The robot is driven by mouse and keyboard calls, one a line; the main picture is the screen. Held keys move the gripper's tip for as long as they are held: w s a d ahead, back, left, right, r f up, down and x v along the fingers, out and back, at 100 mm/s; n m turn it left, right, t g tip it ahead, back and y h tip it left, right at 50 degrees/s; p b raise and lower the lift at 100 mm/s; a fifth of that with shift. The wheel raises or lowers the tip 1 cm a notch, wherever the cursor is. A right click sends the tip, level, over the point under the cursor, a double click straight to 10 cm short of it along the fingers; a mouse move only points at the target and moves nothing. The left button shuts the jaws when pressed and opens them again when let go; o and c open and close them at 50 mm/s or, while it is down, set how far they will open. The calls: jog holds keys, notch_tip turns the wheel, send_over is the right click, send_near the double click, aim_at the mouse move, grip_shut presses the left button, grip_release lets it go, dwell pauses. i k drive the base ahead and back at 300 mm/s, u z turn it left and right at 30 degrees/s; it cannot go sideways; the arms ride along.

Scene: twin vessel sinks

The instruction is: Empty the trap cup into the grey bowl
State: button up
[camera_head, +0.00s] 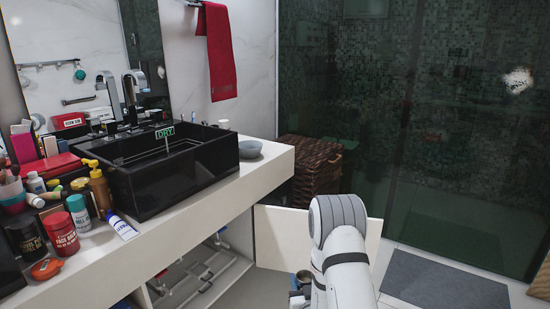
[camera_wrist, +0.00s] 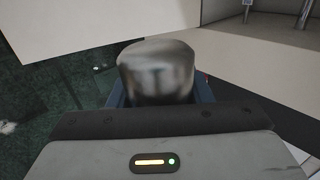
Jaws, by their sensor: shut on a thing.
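The trap cup is a rounded, shiny metal piece (camera_wrist: 156,70) in the wrist view. My gripper (camera_wrist: 158,92) is shut on it, with a dark blue finger at either side. In the head view the cup (camera_head: 305,276) shows small beside my arm, low in front of the open cabinet and well below the counter top. I cannot tell whether its mouth faces up or what is in it. The grey bowl (camera_head: 250,149) sits on the counter just right of the black sink, apart from my gripper.
An open white cabinet door (camera_head: 283,238) stands behind my arm. White pipes (camera_head: 205,278) run inside the cabinet. The black sink (camera_head: 175,170) carries a green DRY sign (camera_head: 165,132). Bottles and jars crowd the counter's left. A wicker basket (camera_head: 308,165) stands beyond the counter; a grey mat (camera_head: 445,283) lies right.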

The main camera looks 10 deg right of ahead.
aim_at(249, 150)
jog(key=u, duration=0.6)
jog(key=i, duration=0.15)
jog(key=z, duration=1.5)
jog(key=k, duration=1.3)
jog(key=u, duration=0.9)
jog(key=i, duration=1.75)
jog(key=z, duration=0.2)
